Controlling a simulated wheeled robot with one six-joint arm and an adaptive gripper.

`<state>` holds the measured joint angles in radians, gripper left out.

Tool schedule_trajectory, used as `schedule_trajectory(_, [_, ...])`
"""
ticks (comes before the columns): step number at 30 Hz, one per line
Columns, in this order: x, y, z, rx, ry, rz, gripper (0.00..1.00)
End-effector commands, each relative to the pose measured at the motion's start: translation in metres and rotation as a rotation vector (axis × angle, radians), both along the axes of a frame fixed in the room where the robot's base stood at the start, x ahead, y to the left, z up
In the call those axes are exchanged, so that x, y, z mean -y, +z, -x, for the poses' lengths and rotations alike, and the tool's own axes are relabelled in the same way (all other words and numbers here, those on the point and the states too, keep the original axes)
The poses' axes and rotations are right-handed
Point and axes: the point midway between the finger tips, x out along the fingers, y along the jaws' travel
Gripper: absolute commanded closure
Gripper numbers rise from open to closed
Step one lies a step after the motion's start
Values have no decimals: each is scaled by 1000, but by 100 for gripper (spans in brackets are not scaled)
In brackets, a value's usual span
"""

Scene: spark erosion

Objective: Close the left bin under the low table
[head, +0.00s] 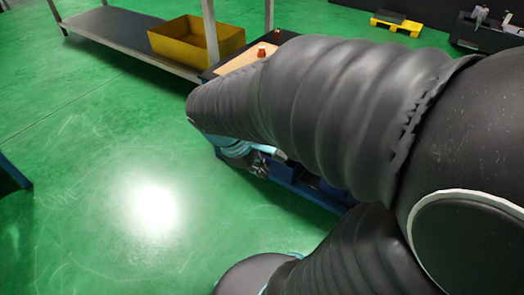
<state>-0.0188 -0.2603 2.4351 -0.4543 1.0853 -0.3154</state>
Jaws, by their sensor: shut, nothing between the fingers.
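My arm crosses most of the head view and hides much of the low blue unit behind it. A strip of that unit's light wooden top (240,63) shows above my arm, with red knobs on it. Below my arm shows part of its blue front (300,184), with dark openings. I cannot make out the left bin or how far it stands out. My gripper (262,163) shows partly beneath my forearm, close to the left part of the blue front. It is shut and holds nothing visible. I cannot tell whether it touches the unit.
A yellow bin (197,38) stands on the low dark shelf (115,30) of a metal-legged table at the back left. A yellow pallet (396,23) lies at the back right. A blue leg (14,172) shows at the left edge. The green floor (110,150) between is clear.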

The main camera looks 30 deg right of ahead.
Motion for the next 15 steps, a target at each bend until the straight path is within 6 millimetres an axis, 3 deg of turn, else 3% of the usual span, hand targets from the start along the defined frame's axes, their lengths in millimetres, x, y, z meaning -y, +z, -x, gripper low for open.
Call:
schedule_trajectory(1, [8, -14, -4, -83, 53, 42, 100])
schedule_trajectory(15, [77, -94, -46, -820, 586, 376, 100])
